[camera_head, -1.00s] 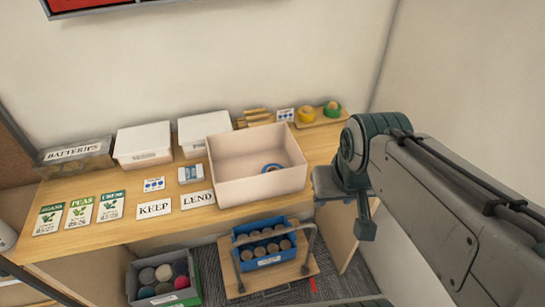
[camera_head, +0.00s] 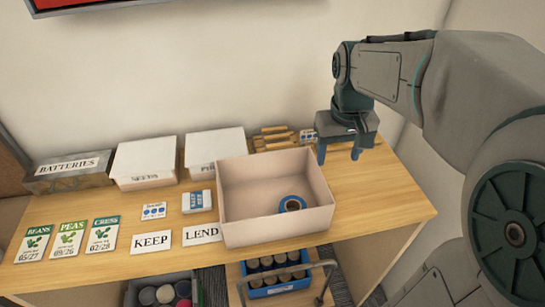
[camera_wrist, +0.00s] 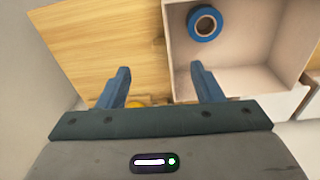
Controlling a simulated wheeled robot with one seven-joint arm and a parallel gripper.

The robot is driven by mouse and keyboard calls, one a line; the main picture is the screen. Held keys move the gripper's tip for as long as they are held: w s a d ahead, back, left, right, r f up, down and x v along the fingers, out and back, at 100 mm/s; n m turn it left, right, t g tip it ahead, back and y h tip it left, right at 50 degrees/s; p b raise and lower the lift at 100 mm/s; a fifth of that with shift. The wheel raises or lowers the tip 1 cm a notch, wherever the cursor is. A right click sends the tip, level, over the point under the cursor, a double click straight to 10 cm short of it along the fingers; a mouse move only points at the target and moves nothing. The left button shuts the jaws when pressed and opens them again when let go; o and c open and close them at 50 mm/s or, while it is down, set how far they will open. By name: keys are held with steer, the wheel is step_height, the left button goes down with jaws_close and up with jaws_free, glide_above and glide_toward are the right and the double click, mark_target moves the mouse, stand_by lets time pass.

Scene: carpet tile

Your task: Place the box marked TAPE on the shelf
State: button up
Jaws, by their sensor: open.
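An open, pale pinkish box (camera_head: 280,234) stands on the wooden top, with a blue roll of tape (camera_head: 293,203) inside. No TAPE marking is readable on any box. In the wrist view the open box (camera_wrist: 262,75) and blue roll (camera_wrist: 205,23) lie beyond the right finger. My gripper (camera_head: 339,156) is open and empty, above the wooden top at the box's back right. Its two fingers (camera_wrist: 163,85) are apart, with wood and part of the box's wall seen between them. I cannot tell which surface is the shelf.
A box marked BATTERIES (camera_head: 68,168) and two white lidded boxes (camera_head: 145,160) (camera_head: 214,147) line the back. Seed packets (camera_head: 68,238) and KEEP (camera_head: 151,241) and LEND (camera_head: 201,235) cards lie in front. A blue crate (camera_head: 275,287) sits below. The right end (camera_head: 390,200) is clear.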

mark_target(324, 184)
steer(key=shift+n+g, duration=0.3)
steer(key=shift+g, duration=0.3)
steer(key=w+f, duration=0.1)
steer(key=f, duration=0.2)
steer(key=w+f, duration=0.2)
steer(key=f, duration=0.2)
steer(key=w+f+b, duration=0.1)
steer(key=w+f, duration=0.1)
steer(key=f, duration=0.2)
steer(key=shift+w+f, duration=0.2)
steer(key=shift+s+f+p, duration=0.15)
steer(key=shift+f+p, duration=0.3)
steer(key=shift+f, duration=2.2)
jaws_close()
